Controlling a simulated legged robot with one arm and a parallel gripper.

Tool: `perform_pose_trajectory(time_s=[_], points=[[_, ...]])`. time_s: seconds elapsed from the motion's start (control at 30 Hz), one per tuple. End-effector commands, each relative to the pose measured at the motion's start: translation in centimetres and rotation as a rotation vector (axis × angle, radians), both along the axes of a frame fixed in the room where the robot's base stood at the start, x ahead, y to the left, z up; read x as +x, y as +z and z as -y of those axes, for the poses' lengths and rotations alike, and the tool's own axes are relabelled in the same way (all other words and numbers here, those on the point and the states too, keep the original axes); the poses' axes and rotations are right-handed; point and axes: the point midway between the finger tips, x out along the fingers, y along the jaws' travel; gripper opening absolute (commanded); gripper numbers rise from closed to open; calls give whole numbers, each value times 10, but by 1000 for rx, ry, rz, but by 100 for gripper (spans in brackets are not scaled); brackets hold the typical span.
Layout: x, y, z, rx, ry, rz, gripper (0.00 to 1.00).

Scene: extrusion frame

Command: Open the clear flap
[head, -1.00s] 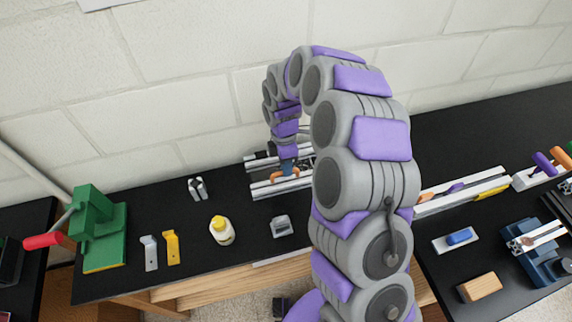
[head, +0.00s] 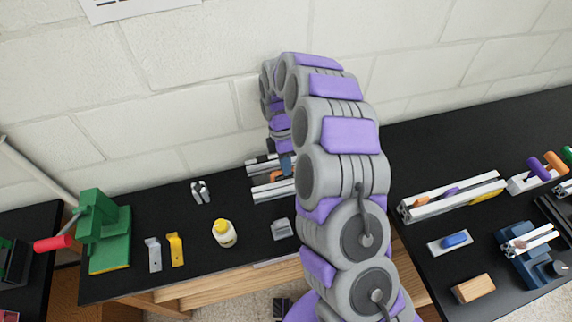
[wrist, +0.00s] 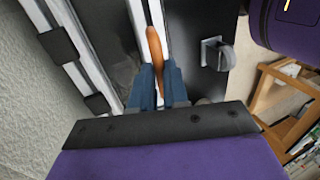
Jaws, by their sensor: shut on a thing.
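My gripper (wrist: 160,88) has blue fingers and is shut on an orange handle (wrist: 154,48), which runs up between them in the wrist view. The handle lies against the silver rails of the extrusion frame (wrist: 139,20). In the head view the frame (head: 268,190) stands at the back of the black bench, partly hidden by my arm. My gripper (head: 286,165) and the orange handle show small there. A faint see-through area beside the rail in the wrist view may be the clear flap; its edges and angle cannot be told.
A grey bracket (wrist: 216,53) is right of my gripper; it also shows on the bench (head: 281,229). A yellow-capped bottle (head: 223,234), yellow bracket (head: 175,249) and green press (head: 103,232) stand left. Another rail assembly (head: 450,196) lies right. The block wall is close behind.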

Motion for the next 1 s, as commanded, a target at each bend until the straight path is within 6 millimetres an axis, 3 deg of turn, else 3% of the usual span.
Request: perform_pose_trajectory(time_s=[0.13,0.43,0.47,0.7,1.0], points=[[11,8,-3,3,1,10,0],[12,7,-4,5,1,11,0],[12,7,-4,5,1,11,16],[10,7,-3,3,1,7,39],[8,10,-2,4,0,6,40]])
